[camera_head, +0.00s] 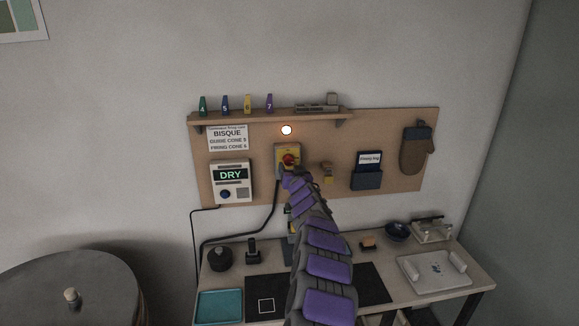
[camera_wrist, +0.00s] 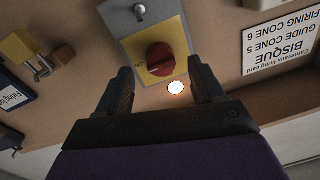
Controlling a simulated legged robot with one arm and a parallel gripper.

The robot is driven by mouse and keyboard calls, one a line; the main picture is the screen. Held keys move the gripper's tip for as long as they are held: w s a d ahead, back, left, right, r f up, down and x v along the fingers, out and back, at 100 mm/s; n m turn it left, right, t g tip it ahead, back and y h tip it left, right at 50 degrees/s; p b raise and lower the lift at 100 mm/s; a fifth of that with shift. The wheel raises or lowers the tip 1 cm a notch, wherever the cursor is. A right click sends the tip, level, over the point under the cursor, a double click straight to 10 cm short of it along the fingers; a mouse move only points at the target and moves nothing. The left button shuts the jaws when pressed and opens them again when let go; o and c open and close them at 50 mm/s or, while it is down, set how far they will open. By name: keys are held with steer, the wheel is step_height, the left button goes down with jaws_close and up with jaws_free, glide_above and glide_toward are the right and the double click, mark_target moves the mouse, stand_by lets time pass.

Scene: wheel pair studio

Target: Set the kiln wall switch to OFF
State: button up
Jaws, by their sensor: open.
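The kiln wall switch is a red rotary knob (camera_wrist: 161,58) on a yellow plate, on a grey box (camera_head: 288,150) fixed to the pegboard. In the wrist view, which is upside down, lettering that seems to read ON sits left of the knob, and the knob's dark bar lies roughly level with it. My gripper (camera_wrist: 160,68) is open, one finger on each side of the knob in that view. I cannot tell whether the fingers touch it. In the head view my arm covers the lower part of the switch. A lit white lamp (camera_head: 287,130) is above the switch.
A DRY display box (camera_head: 231,180) and a BISQUE card (camera_head: 228,138) are left of the switch. A brass padlock (camera_head: 327,172), a booklet holder (camera_head: 367,176) and a mitt (camera_head: 416,152) hang right. A shelf (camera_head: 262,116) runs above; a workbench (camera_head: 384,270) stands below.

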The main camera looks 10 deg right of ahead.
mark_target(289, 163)
steer(key=shift+w+d+r, duration=0.1)
steer(key=shift+w+r, duration=0.05)
steer(key=shift+w, duration=0.6)
steer(key=shift+w+a, duration=0.2)
steer(key=shift+w, duration=0.7)
steer(key=shift+c, duration=0.3)
steer(key=c, duration=1)
